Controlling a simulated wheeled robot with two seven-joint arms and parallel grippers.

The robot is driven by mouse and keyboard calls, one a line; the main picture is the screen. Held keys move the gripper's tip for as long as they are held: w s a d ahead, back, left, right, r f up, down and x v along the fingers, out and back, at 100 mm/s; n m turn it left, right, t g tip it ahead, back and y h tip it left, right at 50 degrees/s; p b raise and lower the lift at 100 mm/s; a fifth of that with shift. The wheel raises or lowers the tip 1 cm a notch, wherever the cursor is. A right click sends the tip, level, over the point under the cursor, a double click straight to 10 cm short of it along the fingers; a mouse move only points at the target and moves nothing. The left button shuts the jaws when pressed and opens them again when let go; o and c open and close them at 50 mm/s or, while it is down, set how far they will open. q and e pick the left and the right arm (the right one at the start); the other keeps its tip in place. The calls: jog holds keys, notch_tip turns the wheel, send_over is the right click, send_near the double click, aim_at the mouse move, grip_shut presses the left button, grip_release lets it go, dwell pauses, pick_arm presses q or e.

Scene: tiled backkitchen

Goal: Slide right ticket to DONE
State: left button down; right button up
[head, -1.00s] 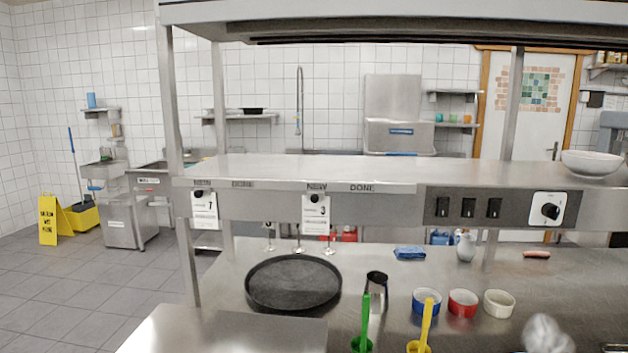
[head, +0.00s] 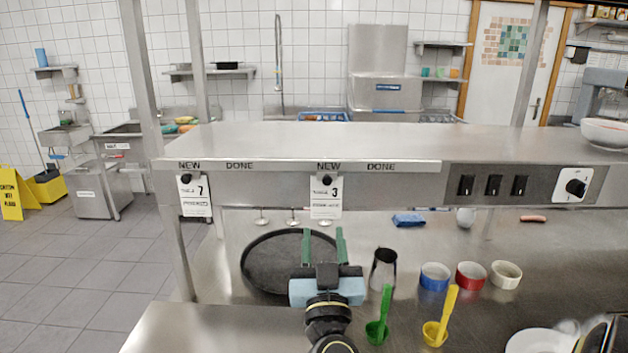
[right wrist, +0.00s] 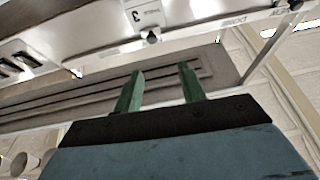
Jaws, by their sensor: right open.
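The right ticket (head: 326,196), a white slip marked 3, hangs from a black knob under the NEW label of the right-hand pair on the shelf rail (head: 260,170). Its DONE label (head: 381,167) is to the right. The left ticket (head: 194,195), marked 7, hangs under the left NEW label. My right gripper (head: 323,236) is open and empty, its green fingers pointing up and forward just below the right ticket, apart from it. In the right wrist view, the ticket (right wrist: 147,15) shows beyond the open fingers (right wrist: 158,88). My left gripper is not in view.
A black round tray (head: 268,262) lies on the counter behind my right gripper. A dark metal jug (head: 383,270), blue, red and white bowls, and green and yellow scoops stand to its right. The rail right of the ticket is clear up to the switches (head: 494,185).

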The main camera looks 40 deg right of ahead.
aim_at(327, 182)
jog(key=shift+m+g+h, duration=0.3)
jog(key=shift+m+g, duration=0.1)
jog(key=shift+g, duration=0.1)
jog(key=p+x, duration=0.1)
jog(key=x, duration=0.5)
jog(key=p+x, duration=0.1)
jog(key=x, duration=0.5)
jog(key=shift+s+d+f, duration=0.1)
jog(key=shift+s+d, duration=0.1)
jog(key=shift+d, duration=0.2)
jog(key=shift+x, duration=0.8)
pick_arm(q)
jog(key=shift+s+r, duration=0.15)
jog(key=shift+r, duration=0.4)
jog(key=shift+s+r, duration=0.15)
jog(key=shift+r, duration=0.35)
pick_arm(e)
grip_shut()
